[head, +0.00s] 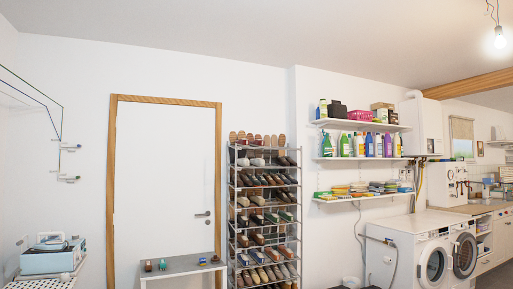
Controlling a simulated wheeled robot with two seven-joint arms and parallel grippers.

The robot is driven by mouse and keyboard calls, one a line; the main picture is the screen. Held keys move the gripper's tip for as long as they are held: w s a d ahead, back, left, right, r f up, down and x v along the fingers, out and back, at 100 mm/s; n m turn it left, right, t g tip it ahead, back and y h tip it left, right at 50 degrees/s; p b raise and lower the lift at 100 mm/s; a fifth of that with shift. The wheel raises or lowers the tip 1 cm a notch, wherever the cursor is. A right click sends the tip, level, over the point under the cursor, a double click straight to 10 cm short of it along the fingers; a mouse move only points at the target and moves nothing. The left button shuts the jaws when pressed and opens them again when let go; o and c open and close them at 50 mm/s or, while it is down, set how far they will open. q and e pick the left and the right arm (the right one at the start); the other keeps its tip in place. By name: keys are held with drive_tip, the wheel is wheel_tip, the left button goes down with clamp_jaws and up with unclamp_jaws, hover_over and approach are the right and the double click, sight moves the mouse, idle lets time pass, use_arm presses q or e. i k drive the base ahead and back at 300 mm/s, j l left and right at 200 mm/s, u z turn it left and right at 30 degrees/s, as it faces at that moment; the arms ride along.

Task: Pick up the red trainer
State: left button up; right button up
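I cannot make out a red trainer for certain in the head view. A tall metal shoe rack (232,215) stands right of the door, with several shelves full of shoes. Most of these are brown, black, grey or cream, and some look green. Their details are too small to tell apart. Neither of my grippers shows in this view.
A white door (165,180) with a wooden frame is behind the table. A blue-and-white appliance (52,258) stands at the lower left. Wall shelves (362,158) hold bottles and boxes. Washing machines (432,262) stand at the right. The floor is mostly out of view.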

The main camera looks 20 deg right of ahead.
sight(259, 143)
drive_tip(key=i+l+z, duration=0.25)
drive_tip(key=i, duration=0.25)
drive_tip(key=i+z, duration=0.4)
drive_tip(key=i, duration=1.95)
